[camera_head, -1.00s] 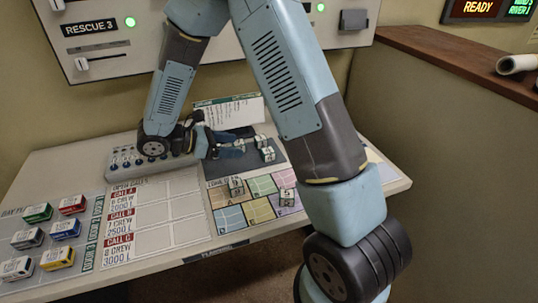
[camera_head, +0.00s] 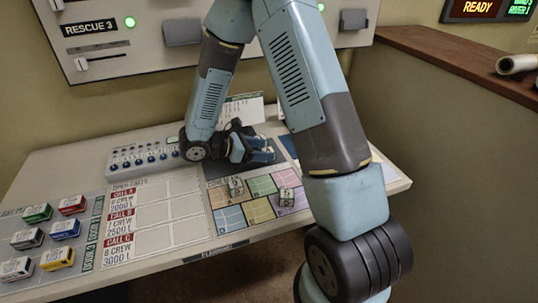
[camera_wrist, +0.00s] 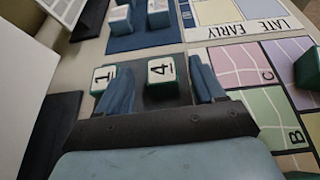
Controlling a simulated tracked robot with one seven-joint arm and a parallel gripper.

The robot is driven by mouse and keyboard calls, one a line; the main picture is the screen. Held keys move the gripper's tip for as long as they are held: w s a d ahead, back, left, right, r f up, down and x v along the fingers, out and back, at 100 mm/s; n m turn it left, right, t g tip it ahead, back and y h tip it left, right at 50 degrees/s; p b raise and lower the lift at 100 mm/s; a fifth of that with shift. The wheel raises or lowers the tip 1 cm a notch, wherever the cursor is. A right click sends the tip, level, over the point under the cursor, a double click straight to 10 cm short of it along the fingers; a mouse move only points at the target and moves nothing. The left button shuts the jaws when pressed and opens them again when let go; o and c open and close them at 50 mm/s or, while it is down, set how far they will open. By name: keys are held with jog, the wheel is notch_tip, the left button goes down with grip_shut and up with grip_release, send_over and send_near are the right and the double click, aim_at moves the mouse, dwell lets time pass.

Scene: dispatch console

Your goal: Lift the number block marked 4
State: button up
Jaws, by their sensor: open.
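The number block marked 4 (camera_wrist: 162,69) is white on top with teal sides. In the wrist view it lies between the two blue fingers of my gripper (camera_wrist: 161,80), with a gap visible to the right finger. My gripper is open. A block marked 1 (camera_wrist: 102,78) stands just left of the left finger, partly hidden by it. In the head view my gripper (camera_head: 262,153) is low over the dark strip at the back of the desk and hides the block marked 4.
More blocks (camera_wrist: 121,19) stand on a blue strip beyond. Two blocks sit on the coloured map (camera_head: 235,188), the second one further right (camera_head: 287,197). A switch panel (camera_head: 143,155) is left of my gripper. Several toy vehicles (camera_head: 66,228) are at the left.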

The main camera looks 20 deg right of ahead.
aim_at(269, 150)
jog(key=shift+x, duration=1.6)
jog(key=shift+c, duration=0.2)
jog(key=c, duration=1)
jog(key=shift+r, duration=0.1)
